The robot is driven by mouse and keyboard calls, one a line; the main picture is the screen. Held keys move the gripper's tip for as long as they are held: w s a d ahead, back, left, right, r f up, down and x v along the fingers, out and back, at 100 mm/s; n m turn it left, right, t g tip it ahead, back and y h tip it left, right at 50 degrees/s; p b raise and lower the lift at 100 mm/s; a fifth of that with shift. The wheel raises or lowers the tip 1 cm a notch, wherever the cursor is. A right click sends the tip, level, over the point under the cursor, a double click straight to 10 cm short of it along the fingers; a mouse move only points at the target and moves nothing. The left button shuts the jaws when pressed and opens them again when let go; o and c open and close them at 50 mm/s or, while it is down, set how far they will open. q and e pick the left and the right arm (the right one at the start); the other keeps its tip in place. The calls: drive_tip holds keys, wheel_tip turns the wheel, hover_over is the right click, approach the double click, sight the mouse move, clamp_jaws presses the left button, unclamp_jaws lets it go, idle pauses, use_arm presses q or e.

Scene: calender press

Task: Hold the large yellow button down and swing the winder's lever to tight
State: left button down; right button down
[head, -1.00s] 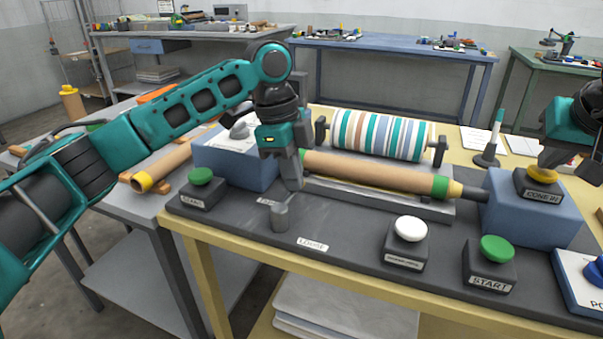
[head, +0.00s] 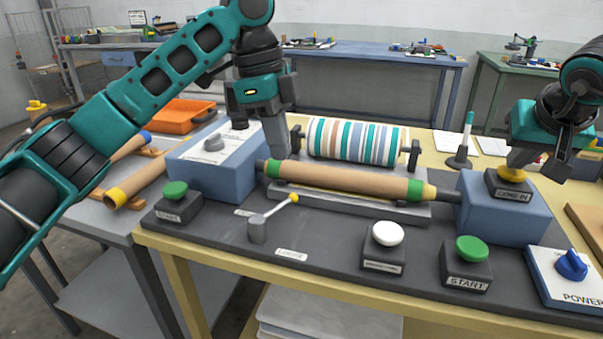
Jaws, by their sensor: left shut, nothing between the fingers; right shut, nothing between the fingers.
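The large yellow button (head: 512,174) tops a dark housing marked CONE IN on the right blue block. My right gripper (head: 516,160) is shut, its tips at the button's top, seemingly touching; how far the button is pressed I cannot tell. The winder's lever (head: 276,210) has a grey hub and a thin rod with a yellow knob, pointing back and right. A LOOSE label (head: 292,255) lies in front of the hub; another label (head: 244,212), unreadable, lies behind it. My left gripper (head: 278,152) is shut and empty, above and behind the knob, apart from it, near the brown roll's left end.
The brown roll (head: 345,180) with green ends lies before a striped roll (head: 355,140). A white button (head: 388,234), a green START button (head: 471,249) and another green button (head: 174,191) stand along the front. A blue POWER knob (head: 571,265) is at far right.

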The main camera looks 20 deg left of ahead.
drive_tip(key=shift+s+f, duration=0.1)
drive_tip(key=shift+f, duration=0.3)
use_arm(q)
wheel_tip(320, 180, up, 4)
drive_tip(key=s+d+f+m+y, duration=0.1)
drive_tip(key=s+d+m+y, duration=0.2)
drive_tip(key=d, duration=0.5)
drive_tip(key=m+t+y, duration=0.2)
drive_tip(key=y, duration=0.4)
approach(284, 207)
drive_tip(key=x, duration=0.5)
drive_tip(key=shift+s+d+f, duration=0.1)
drive_tip(key=shift+s+f, duration=0.05)
drive_tip(key=shift+f, duration=0.15)
drive_tip(key=shift+w+a+f+t, duration=0.3)
drive_tip(key=shift+a+f, duration=0.1)
drive_tip(key=shift+a, duration=0.15)
